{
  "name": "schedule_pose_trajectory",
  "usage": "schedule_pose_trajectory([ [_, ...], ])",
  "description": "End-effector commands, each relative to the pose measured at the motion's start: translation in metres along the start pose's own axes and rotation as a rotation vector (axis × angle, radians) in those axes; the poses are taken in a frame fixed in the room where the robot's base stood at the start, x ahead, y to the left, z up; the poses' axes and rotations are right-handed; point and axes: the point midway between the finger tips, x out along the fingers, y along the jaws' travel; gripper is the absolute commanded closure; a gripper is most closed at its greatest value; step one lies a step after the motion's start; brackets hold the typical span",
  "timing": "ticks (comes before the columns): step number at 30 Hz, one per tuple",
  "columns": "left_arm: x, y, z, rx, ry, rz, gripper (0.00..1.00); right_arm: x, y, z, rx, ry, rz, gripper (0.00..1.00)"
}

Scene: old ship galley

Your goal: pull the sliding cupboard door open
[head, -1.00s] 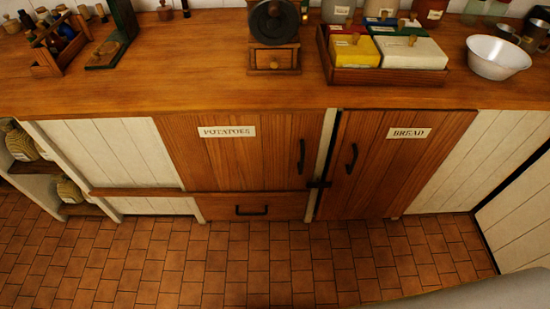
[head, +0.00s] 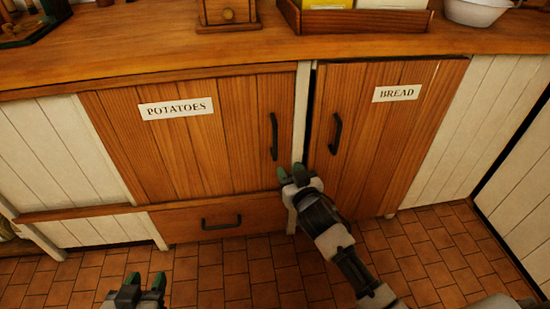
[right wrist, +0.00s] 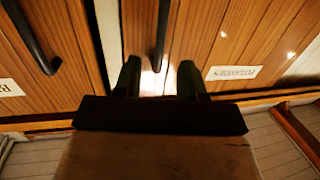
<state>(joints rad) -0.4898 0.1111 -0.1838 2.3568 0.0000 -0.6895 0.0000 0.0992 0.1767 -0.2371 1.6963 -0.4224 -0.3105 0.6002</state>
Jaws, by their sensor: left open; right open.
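The wooden POTATOES door (head: 185,150) has a dark vertical bar handle (head: 274,137) near its right edge. The wooden BREAD door (head: 375,145), right of a pale post, has its own dark handle (head: 335,134) near its left edge. Both doors look closed. My right gripper (head: 292,173) is open just below the POTATOES handle in the picture. In the right wrist view this handle (right wrist: 161,35) lines up between the open fingers (right wrist: 158,80), with no clear contact. My left gripper (head: 144,284) is open and empty, low above the floor.
A drawer (head: 222,217) with a dark handle sits under the POTATOES door. The wooden counter (head: 150,52) above carries a small drawer box (head: 228,14), a tray (head: 360,20) and a white bowl (head: 475,12). The tiled floor (head: 430,250) in front is clear.

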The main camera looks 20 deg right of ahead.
Motion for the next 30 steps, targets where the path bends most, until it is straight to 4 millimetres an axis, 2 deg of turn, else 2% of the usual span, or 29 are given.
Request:
schedule_pose_trajectory([
  [4,-0.012,0.0,-0.013,0.0,0.055,0.0,0.57,0.002,-0.002,-0.018,0.008,0.069,-0.003,0.59],
  [8,-0.014,0.001,-0.021,0.0,0.093,0.002,0.57,0.007,-0.002,-0.024,0.011,0.08,-0.004,0.59],
  [17,-0.013,0.007,-0.054,-0.002,0.349,0.018,0.57,0.051,-0.002,-0.026,0.009,0.079,-0.003,0.59],
  [24,-0.023,0.012,-0.082,-0.007,0.589,0.032,0.57,0.085,-0.002,-0.029,0.009,0.078,-0.003,0.59],
  [30,-0.032,0.015,-0.097,-0.011,0.726,0.04,0.57,0.102,-0.002,-0.03,0.01,0.077,-0.004,0.59],
])
